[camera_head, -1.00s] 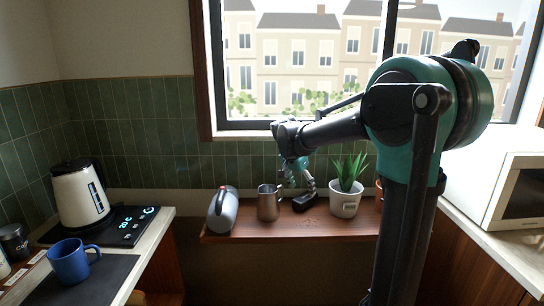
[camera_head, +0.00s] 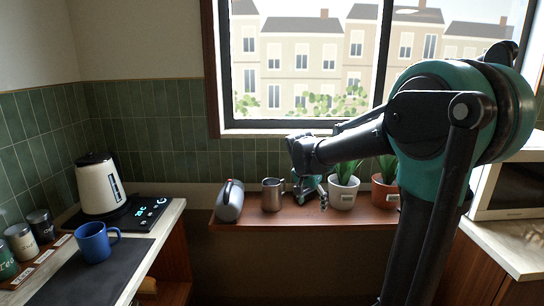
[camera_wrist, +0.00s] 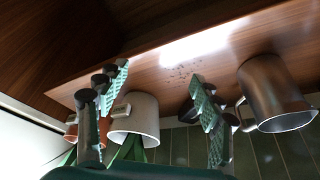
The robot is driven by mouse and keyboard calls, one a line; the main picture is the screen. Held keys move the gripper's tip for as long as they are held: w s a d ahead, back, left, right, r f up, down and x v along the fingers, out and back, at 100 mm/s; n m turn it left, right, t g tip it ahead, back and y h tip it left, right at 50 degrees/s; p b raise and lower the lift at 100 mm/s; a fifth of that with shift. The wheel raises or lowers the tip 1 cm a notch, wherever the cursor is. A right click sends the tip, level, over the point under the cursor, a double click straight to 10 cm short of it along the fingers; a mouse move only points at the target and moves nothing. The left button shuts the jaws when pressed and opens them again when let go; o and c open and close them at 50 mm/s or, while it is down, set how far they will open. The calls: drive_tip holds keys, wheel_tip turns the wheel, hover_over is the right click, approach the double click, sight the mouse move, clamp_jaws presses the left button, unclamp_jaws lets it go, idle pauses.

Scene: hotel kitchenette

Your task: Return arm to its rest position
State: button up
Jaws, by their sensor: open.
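My arm reaches over the wooden shelf under the window in the head view. My gripper (camera_head: 312,188) is at the shelf, between a metal jug (camera_head: 272,194) and a white-potted plant (camera_head: 343,192). In the wrist view my gripper (camera_wrist: 157,88) shows two green-padded fingers spread apart, with nothing held between them. The white pot (camera_wrist: 136,118) appears behind and between the fingers, and the metal jug (camera_wrist: 272,95) is to their right. A small dark shape beside the right finger is partly hidden; I cannot tell what it is.
A grey bottle-like container (camera_head: 229,201) lies on the shelf (camera_head: 300,218). A terracotta-potted plant (camera_head: 384,190) is partly behind my arm. A kettle (camera_head: 99,184), blue mug (camera_head: 96,241) and canisters (camera_head: 22,242) stand on the left counter. A microwave (camera_head: 510,187) is at right.

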drive_tip(key=s+d+f+n+y, duration=0.1)
drive_tip(key=s+d+f+n, duration=0.1)
drive_tip(key=s+f, duration=0.5)
drive_tip(key=s+d+f+n+t+y, duration=0.1)
drive_tip(key=s+d+f+n, duration=0.2)
drive_tip(key=s, duration=1.3)
wheel_tip(320, 180, down, 5)
drive_tip(key=n, duration=0.2)
drive_tip(key=shift+s+n+y, duration=0.2)
drive_tip(key=shift+n+y, duration=0.1)
drive_tip(key=shift+o, duration=0.3)
drive_tip(key=shift+d, duration=0.1)
